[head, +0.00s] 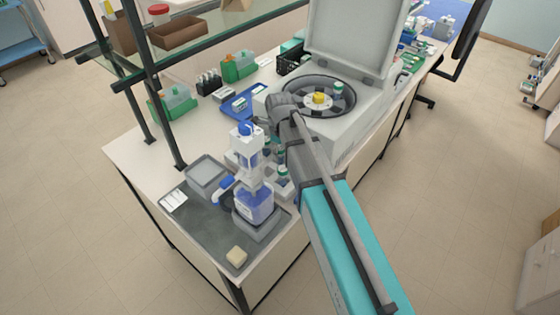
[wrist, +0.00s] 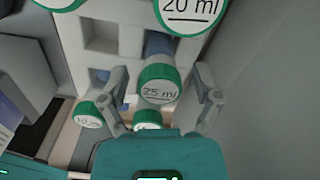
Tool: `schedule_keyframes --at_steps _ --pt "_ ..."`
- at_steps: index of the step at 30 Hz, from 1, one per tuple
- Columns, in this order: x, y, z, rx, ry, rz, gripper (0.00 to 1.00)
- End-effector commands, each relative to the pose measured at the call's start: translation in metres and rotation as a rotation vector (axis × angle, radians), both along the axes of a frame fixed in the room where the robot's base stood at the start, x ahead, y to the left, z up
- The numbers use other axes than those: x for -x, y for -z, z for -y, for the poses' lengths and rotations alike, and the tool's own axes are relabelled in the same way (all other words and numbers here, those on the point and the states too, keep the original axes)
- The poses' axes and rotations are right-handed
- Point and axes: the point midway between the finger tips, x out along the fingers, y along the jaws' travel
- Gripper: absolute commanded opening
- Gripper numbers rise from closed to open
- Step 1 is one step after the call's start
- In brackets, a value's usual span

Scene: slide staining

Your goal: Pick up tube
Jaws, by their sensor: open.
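In the wrist view, a tube with a green-rimmed white cap marked "25 ml" (wrist: 157,84) stands between the two fingers of my gripper (wrist: 161,74). The fingers are open on either side of the cap, and I cannot tell whether either touches it. A "20 ml" cap (wrist: 190,12) is at the top edge, and a smaller cap (wrist: 88,114) is at left. Another green cap (wrist: 147,119) is partly hidden by my gripper's body. A pale rack (wrist: 98,35) is behind them. In the head view, green-capped tubes (head: 283,172) show left of my arm; my fingers are hidden there.
An open centrifuge (head: 362,115) stands behind my arm, with a green-capped tube (head: 338,88) in its rotor. A blue-and-white dispenser bottle (head: 256,205) stands near the front on a dark tray (head: 205,228). A blue tray (head: 240,104) and green racks (head: 238,70) are farther back.

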Motion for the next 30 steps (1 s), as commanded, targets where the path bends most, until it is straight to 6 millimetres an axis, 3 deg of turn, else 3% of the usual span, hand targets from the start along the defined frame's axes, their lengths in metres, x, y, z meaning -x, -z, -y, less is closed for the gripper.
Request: schedule_keyframes --at_steps 4,23,30 --pt "0.0001 0.0074 -0.0001 0.000 0.000 0.000 0.81" --pt "0.0003 0.0072 -0.0004 0.000 -0.001 0.000 0.81" --pt "0.0003 0.0072 -0.0004 0.000 -0.001 0.000 0.39"
